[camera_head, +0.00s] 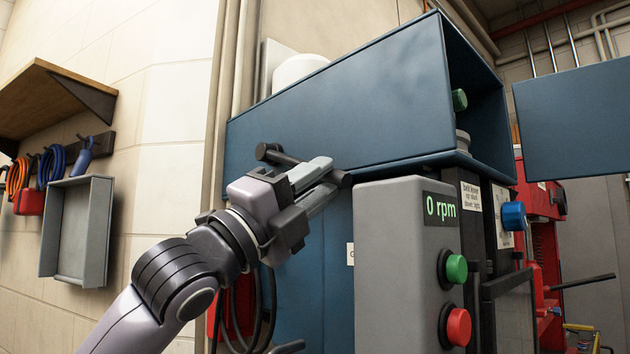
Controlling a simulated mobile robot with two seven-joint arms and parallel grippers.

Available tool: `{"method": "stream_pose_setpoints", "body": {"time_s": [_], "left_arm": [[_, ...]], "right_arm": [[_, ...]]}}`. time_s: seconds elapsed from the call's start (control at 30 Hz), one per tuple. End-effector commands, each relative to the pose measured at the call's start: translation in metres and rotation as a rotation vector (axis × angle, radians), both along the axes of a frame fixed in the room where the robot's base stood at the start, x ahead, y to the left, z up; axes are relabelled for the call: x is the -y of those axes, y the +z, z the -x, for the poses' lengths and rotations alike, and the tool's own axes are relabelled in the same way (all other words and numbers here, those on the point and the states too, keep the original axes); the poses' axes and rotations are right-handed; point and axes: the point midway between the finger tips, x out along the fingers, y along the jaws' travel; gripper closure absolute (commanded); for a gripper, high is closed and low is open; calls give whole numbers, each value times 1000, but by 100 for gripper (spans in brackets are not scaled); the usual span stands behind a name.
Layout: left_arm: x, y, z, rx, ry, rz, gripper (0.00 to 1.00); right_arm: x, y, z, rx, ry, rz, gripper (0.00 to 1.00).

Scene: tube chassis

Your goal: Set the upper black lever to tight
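The upper black lever (276,156) is a dark bar with rounded ends on the front of the blue machine housing. The fingers and gripper body hide part of the bar. I cannot tell whether the fingers press on it. A label (470,196) on the machine reads that the belt lever is slack up and tight down. My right gripper is not in view.
A grey control box (395,270) stands close on the right, with a "0 rpm" display (440,208), a green button (456,268) and a red button (458,326). Another dark rounded end (288,347) shows at the bottom. A blue door (575,120) hangs at the right.

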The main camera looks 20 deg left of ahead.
Motion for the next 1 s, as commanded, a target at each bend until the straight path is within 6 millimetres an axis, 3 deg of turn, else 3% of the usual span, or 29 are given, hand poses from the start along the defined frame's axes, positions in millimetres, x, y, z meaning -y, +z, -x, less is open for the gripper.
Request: {"method": "stream_pose_setpoints", "body": {"time_s": [0.37, 0.7, 1.0], "left_arm": [[-2, -3, 1, -1, 0, 3, 68], [-26, -32, 32, -2, 2, 1, 68], [-36, -41, 47, -3, 0, 2, 68]], "right_arm": [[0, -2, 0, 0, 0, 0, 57], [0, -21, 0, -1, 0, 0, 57], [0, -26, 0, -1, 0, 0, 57]]}}
